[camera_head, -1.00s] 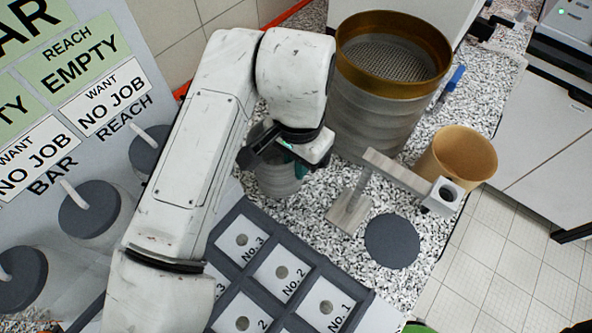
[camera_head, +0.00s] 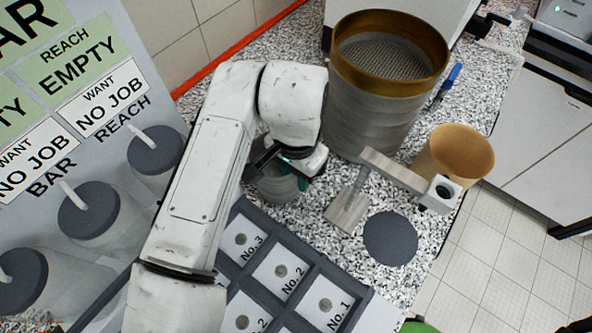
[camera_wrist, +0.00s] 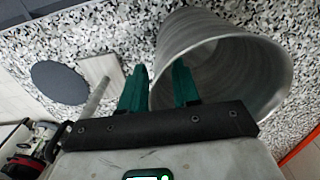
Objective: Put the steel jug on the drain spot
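The steel jug (camera_head: 280,188) is on the speckled counter, partly hidden by my arm in the head view. In the wrist view the jug (camera_wrist: 235,62) shows its wide round mouth, tilted in the picture. My gripper (camera_wrist: 160,86) is at its rim. One green finger is inside the mouth and the other is outside the wall, with a gap between them. I cannot see firm contact on both sides. The drain spot appears to be the flat dark grey disc (camera_head: 391,239), right of the jug; it also shows in the wrist view (camera_wrist: 60,82). It is bare.
A stand (camera_head: 350,205) with a flat bar reaches beside the disc. A tall sieve stack (camera_head: 375,115) with a brass top is behind, and a tan cup (camera_head: 458,155) is to the right. A grey compartment tray (camera_head: 300,262) with numbered cards lies in front. Lidded jars stand left.

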